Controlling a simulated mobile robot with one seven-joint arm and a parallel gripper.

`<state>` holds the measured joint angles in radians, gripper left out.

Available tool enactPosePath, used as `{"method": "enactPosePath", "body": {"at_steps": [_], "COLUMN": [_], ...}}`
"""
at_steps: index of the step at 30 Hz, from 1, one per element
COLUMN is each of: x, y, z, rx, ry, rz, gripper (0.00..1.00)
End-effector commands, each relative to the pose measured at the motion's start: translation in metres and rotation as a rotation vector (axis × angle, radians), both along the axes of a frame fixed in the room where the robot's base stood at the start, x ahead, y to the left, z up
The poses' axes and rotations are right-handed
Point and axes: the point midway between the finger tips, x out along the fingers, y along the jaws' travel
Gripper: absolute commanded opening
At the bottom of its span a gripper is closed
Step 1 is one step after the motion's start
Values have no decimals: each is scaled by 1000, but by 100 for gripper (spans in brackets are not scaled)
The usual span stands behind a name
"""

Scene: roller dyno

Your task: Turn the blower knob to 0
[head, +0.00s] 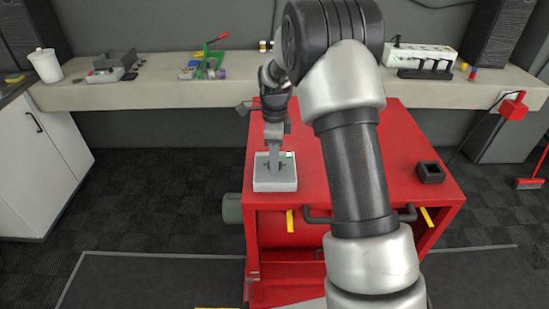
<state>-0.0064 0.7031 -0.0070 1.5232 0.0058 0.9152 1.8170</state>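A small light grey control box (275,184) sits on the left part of the red cabinet's top. A small green spot (289,155) shows on its upper face. My gripper (276,168) points down over the box's top, with its tips at or very near the upper face. The blower knob itself is hidden behind the fingers, and its setting cannot be read. The fingers look close together, but I cannot tell whether they are shut on the knob.
The red cabinet (400,160) carries a small black open box (430,172) at right. Floor left of the cabinet is clear.

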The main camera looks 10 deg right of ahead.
Motion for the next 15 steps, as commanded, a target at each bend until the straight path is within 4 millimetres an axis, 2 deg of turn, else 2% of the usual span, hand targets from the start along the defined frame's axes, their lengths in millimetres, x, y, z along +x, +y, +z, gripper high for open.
{"method": "enactPosePath", "body": {"at_steps": [8,15], "x": [0,0], "y": [0,0], "z": [0,0], "rx": [0,0], "ry": [0,0], "rz": [29,153], "gripper": [10,10]}}
